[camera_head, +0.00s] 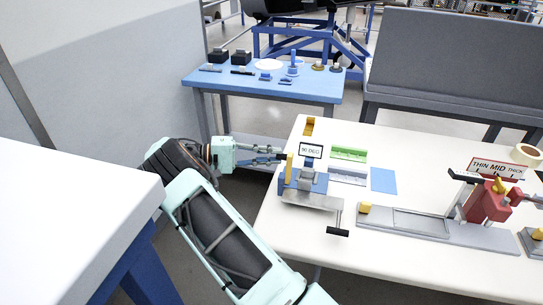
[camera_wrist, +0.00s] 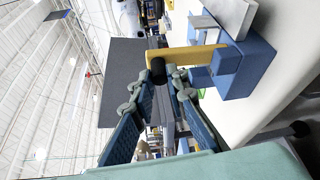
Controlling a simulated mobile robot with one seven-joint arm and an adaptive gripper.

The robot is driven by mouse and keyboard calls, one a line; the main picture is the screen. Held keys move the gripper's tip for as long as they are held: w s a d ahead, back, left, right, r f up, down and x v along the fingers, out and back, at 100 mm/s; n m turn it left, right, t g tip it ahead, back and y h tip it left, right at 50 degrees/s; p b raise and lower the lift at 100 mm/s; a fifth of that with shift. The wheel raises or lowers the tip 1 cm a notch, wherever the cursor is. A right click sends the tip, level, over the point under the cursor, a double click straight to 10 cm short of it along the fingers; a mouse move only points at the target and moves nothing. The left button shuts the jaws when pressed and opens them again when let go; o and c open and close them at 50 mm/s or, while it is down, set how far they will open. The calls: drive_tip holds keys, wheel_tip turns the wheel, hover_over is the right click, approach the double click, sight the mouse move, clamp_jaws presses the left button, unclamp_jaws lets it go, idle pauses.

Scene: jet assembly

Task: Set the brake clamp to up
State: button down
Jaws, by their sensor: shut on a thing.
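The brake (camera_head: 305,185) is a blue and grey bench tool with a "90 DEG" sign, at the left end of the white table. Its clamp lever is a yellow bar (camera_head: 289,168) standing roughly upright at the brake's left side. In the wrist view the yellow bar (camera_wrist: 190,55) runs from a blue block (camera_wrist: 245,65) to a black knob (camera_wrist: 158,72). My gripper (camera_head: 281,158) reaches in from the left at the lever's upper part. In the wrist view my gripper's fingertips (camera_wrist: 155,88) close around the knob, partly hiding it.
A black-ended crank handle (camera_head: 338,231) sticks out at the brake's front. Green and blue pieces (camera_head: 348,155) lie right of the brake. A white surface (camera_head: 75,190) is close at left.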

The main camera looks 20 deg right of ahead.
drive_tip(key=c, duration=1.9)
unclamp_jaws()
drive_tip(key=shift+a, duration=0.1)
drive_tip(key=shift+v, duration=5.9)
